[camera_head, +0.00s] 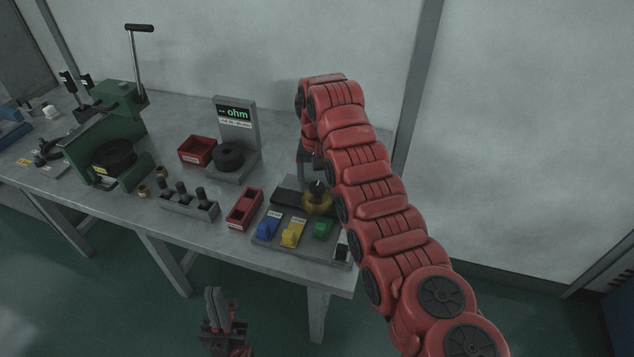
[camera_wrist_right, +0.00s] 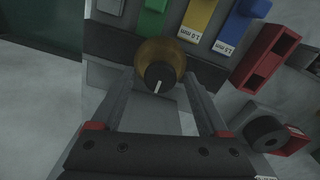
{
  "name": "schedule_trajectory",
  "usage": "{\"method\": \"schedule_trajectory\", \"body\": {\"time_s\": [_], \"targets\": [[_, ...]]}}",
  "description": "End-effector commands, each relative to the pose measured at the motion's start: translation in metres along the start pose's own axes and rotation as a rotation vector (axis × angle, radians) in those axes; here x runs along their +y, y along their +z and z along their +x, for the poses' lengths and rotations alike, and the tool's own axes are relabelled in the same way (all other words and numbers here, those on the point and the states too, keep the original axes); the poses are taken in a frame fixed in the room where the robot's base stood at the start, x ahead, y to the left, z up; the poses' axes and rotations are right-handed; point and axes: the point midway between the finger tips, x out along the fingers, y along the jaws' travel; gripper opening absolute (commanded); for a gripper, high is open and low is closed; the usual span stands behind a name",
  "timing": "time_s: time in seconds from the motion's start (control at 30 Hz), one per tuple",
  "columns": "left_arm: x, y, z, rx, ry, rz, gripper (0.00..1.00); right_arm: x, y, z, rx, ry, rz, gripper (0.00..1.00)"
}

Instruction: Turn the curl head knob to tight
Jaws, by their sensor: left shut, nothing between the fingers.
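The curl head is a round brass body (camera_head: 318,203) with a black knob (camera_head: 318,187) on top, on the grey base at the bench's right end. In the right wrist view the knob (camera_wrist_right: 159,75) shows a white line pointing down, slightly left. My right gripper (camera_wrist_right: 160,78) is open, with one finger on each side of the knob and gaps visible between. In the head view my right arm hides most of that gripper. My left gripper (camera_head: 217,300) is shut and empty, low in front of the bench. No tight label is readable.
Blue (camera_head: 269,227), yellow (camera_head: 292,234) and green (camera_head: 322,228) blocks sit beside the curl head. A red tray (camera_head: 245,208), a coil holder (camera_head: 189,205), an ohm meter (camera_head: 236,130) and a green press (camera_head: 105,140) stand leftward. The floor before the bench is clear.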

Motion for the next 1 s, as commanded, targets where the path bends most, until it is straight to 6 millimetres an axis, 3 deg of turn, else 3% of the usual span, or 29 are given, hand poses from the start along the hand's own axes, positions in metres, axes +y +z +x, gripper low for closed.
{"method": "schedule_trajectory", "body": {"time_s": [0.37,0.53,0.67,0.87,1.0], "targets": [[0.0,0.0,0.002,0.0,0.0,0.0,0.0,0.0,0.0,-0.007,0.0,-0.001,-0.001,0.78],[0.0,-0.001,0.006,0.0,0.0,0.0,0.0,0.001,0.0,-0.035,0.001,0.001,-0.001,0.78],[0.0,0.0,0.0,0.0,0.0,0.0,0.0,0.0,0.0,-0.056,0.002,0.001,-0.001,0.78],[0.0,-0.002,0.009,0.0,0.0,0.0,0.0,-0.001,0.0,-0.089,0.002,0.0,-0.001,0.78],[-0.002,-0.008,0.045,0.001,0.0,0.0,0.0,-0.003,0.001,-0.128,-0.001,-0.002,-0.003,0.78]]}}
